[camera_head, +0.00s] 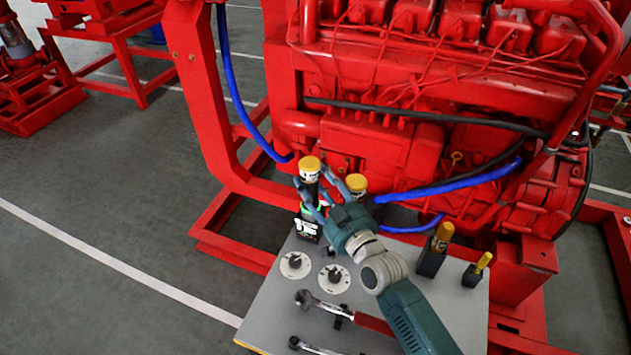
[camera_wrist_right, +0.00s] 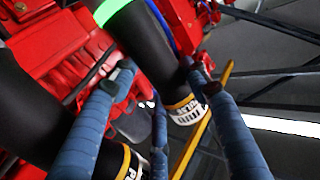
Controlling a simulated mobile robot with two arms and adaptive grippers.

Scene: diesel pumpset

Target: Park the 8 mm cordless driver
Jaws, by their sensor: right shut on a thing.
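A cordless driver (camera_head: 309,170) with a yellow cap, white lettering band and dark body stands upright between the fingers of my right gripper (camera_head: 327,188). The gripper is shut on it. Below it is a black holder (camera_head: 307,230) with white markings, and a green band shows just above. I cannot tell whether the driver's lower end is inside the holder. In the wrist view the held driver (camera_wrist_right: 145,40) is a black cylinder with a green band. A second yellow-capped driver (camera_head: 356,184) stands just right of the gripper, its lower part hidden. My left gripper is not in view.
The grey table (camera_head: 270,325) carries two round dials (camera_head: 295,265) (camera_head: 334,279), a ratchet wrench (camera_head: 325,303), another wrench (camera_head: 315,346) and two black blocks with brass-coloured pieces (camera_head: 433,255) (camera_head: 477,272). The red engine (camera_head: 400,140) with blue hoses rises close behind.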

